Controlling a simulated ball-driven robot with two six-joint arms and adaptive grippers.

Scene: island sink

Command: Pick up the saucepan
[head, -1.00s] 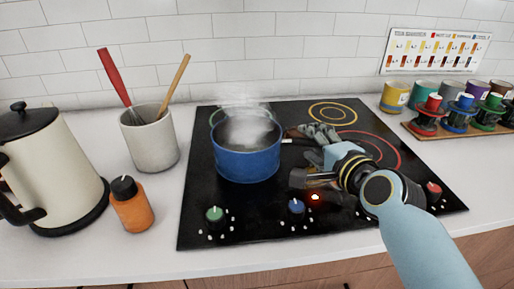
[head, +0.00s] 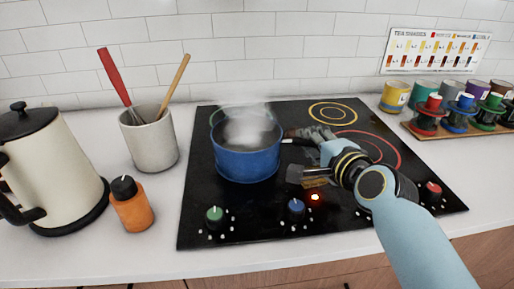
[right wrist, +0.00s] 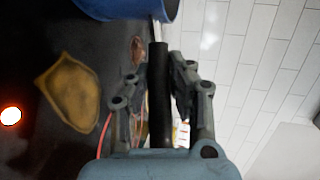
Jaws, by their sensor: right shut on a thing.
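The blue saucepan (head: 248,160) stands upright on the left part of the black cooktop, with steam rising from it. Its dark handle points right, toward my right gripper (head: 308,135). In the right wrist view, the black handle (right wrist: 158,90) runs between the two fingers of my right gripper (right wrist: 158,75), which is shut on it. Part of the saucepan's blue side (right wrist: 125,8) shows at the top of that view. In the head view the gripper and wrist hide most of the handle. My left gripper is not in view.
The cooktop (head: 205,185) has knobs along its front and a glowing red light. An orange bottle (head: 132,208), a utensil crock (head: 150,145) and a kettle (head: 60,170) stand to the left. Mugs (head: 395,97) and a rack of coloured holders stand at the right.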

